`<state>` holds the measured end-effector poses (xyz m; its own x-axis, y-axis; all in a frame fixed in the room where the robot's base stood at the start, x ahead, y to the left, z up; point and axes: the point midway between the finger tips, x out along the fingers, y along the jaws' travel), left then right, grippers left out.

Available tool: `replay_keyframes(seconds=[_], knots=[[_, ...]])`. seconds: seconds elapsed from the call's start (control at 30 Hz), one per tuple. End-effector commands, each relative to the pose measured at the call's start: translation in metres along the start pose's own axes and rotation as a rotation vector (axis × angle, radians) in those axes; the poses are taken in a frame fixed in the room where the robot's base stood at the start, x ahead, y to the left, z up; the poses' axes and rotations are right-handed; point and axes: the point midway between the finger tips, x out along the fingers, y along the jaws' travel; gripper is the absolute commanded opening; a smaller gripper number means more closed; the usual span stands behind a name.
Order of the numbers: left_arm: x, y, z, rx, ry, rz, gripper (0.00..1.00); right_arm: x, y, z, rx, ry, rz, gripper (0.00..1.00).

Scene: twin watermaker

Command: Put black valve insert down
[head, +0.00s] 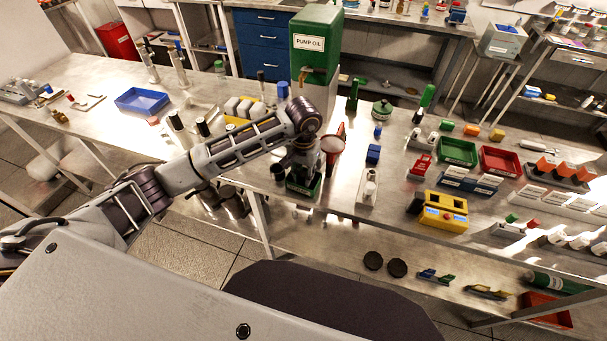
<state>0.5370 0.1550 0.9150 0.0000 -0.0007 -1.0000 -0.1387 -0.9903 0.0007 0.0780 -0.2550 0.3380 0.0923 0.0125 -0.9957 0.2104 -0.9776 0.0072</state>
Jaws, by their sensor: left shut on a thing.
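My left arm reaches in from the left over the long metal table. My left gripper (302,172) points down near the table's front edge, just above a small green and black fixture (304,188). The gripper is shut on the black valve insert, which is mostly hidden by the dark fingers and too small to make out. I cannot tell whether the insert touches the fixture. My right gripper is not in view.
A blue block (373,153), yellow device (444,211), green tray (457,152) and red tray (500,161) are farther right. A blue tray (141,100) lies left.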

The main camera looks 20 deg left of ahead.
Motion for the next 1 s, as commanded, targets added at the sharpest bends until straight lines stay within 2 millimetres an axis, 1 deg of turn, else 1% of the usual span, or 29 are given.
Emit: replay_keyframes(seconds=[0.07,0.1,0.23,0.27,0.47,0.67,0.83,1.0], knots=[[0.001,0.000,0.000,0.000,0.001,0.000,0.03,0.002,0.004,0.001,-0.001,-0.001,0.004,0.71],[0.001,0.000,0.000,0.000,0.000,0.000,0.27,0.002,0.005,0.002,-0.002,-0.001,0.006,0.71],[0.001,0.000,0.000,0.000,0.000,0.000,0.44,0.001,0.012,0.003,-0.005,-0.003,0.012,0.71],[0.001,0.000,0.000,0.000,0.000,0.000,0.46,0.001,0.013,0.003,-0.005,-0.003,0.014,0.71],[0.001,0.000,0.000,0.000,0.000,0.000,0.46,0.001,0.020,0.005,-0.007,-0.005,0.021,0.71],[0.000,0.000,0.000,0.000,0.000,0.000,0.46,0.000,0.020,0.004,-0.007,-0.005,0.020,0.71],[-0.003,0.000,0.000,0.000,-0.001,0.000,0.46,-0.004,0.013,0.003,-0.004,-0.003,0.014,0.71],[-0.017,-0.001,-0.001,-0.001,0.002,-0.001,0.46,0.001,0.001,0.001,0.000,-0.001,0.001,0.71]])
